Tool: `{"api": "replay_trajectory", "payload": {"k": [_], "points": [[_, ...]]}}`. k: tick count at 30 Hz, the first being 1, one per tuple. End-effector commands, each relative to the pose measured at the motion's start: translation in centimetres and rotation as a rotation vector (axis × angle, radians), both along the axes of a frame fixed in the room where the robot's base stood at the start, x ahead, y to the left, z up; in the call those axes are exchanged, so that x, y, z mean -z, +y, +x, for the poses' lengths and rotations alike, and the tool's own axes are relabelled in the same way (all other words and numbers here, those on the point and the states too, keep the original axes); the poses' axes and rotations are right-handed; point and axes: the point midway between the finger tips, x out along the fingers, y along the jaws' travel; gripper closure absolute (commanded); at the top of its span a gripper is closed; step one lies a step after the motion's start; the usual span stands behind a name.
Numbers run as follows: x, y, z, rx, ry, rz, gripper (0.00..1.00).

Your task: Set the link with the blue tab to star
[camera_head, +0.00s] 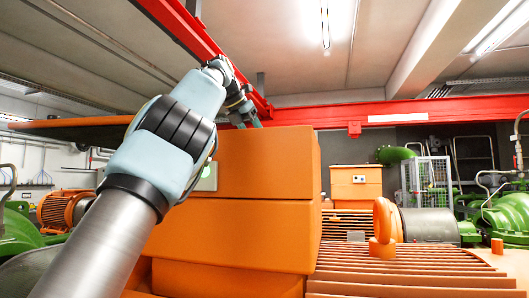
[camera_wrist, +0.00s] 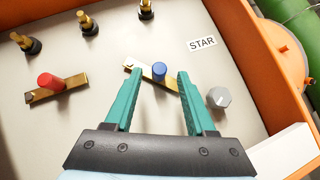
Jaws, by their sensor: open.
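The link with the blue tab (camera_wrist: 159,69) is a flat brass bar in the wrist view, lying slantwise on a pale panel (camera_wrist: 110,62). Its tab stands up between my fingertips as seen from the wrist. My gripper (camera_wrist: 158,77) is open, with one teal finger on each side of the tab; I cannot tell how far above the panel the tips are. A STAR label (camera_wrist: 202,43) is on the panel to the upper right. In the head view my gripper (camera_head: 246,113) reaches over the orange case (camera_head: 255,165), which hides the link.
A second brass link with a red tab (camera_wrist: 50,82) lies to the left. Several brass studs (camera_wrist: 87,23) stand along the top, and a grey hex bolt (camera_wrist: 219,97) sits just right of my right finger. The orange case wall (camera_wrist: 285,60) bounds the right side.

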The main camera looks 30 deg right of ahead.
Motion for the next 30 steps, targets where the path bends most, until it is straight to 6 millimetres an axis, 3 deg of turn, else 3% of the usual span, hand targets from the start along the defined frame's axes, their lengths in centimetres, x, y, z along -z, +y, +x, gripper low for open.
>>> {"api": "replay_trajectory", "payload": {"k": [9,20,30], "points": [[2.8,-2.6,1.1,-0.001,0.001,0.0,0.44],[3.1,-2.9,1.2,-0.001,-0.001,-0.002,0.44],[3.1,-2.9,1.2,-0.001,0.0,-0.002,0.83]]}}
